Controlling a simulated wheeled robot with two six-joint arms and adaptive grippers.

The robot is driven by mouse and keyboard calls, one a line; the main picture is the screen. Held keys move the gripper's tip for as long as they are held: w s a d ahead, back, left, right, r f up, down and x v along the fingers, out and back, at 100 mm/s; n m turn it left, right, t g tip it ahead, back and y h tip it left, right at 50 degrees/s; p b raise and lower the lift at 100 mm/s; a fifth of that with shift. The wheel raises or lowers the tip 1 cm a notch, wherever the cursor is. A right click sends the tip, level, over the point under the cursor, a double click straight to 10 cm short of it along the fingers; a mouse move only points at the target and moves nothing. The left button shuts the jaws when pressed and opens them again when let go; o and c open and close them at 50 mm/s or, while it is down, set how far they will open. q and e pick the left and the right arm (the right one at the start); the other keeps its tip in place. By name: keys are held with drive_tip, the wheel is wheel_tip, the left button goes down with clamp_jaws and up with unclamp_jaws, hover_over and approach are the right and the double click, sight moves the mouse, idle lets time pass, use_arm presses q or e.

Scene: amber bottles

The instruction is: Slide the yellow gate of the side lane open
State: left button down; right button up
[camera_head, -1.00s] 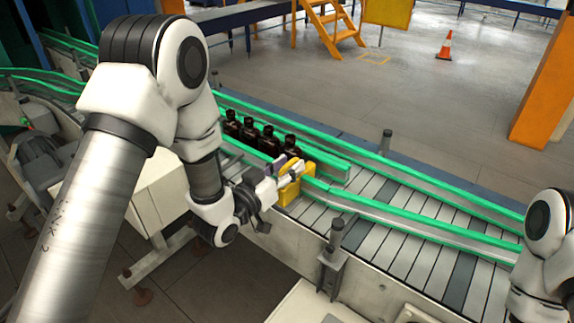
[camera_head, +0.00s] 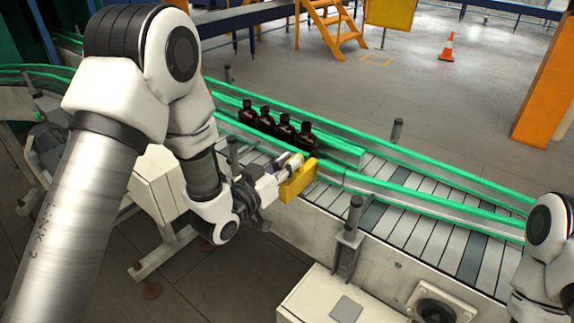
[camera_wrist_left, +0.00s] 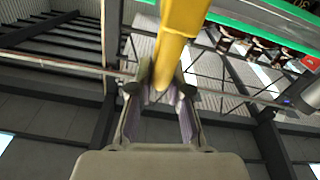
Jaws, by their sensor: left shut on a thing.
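The yellow gate (camera_head: 299,181) is at the near green rail of the side lane, in the middle of the head view. Its plate shows in front of that rail, on the near side. My left gripper (camera_head: 284,172) reaches it from the left and is shut on it. In the left wrist view, the yellow gate bar (camera_wrist_left: 180,35) runs down between the two fingers of the left gripper (camera_wrist_left: 160,95). Several dark amber bottles (camera_head: 284,127) stand upright in a row in the lane behind the gate. My right gripper is out of view.
Green guide rails (camera_head: 430,203) flank the slatted conveyor (camera_head: 400,225), which is empty to the right of the gate. A dark post (camera_head: 353,218) stands at the near edge. A pale box (camera_head: 320,300) is in front. An orange cone (camera_head: 447,47) stands far off.

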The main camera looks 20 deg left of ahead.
use_arm(q)
drive_tip(key=c, duration=1.2)
unclamp_jaws()
drive_tip(key=shift+s+f, duration=0.15)
drive_tip(key=shift+f, duration=0.15)
drive_tip(key=shift+c, duration=0.2)
drive_tip(key=shift+o, duration=0.5)
drive_tip(key=shift+r, duration=0.1)
drive_tip(key=v, duration=0.7)
drive_tip(key=shift+s, duration=0.15)
drive_tip(key=shift+a, duration=0.1)
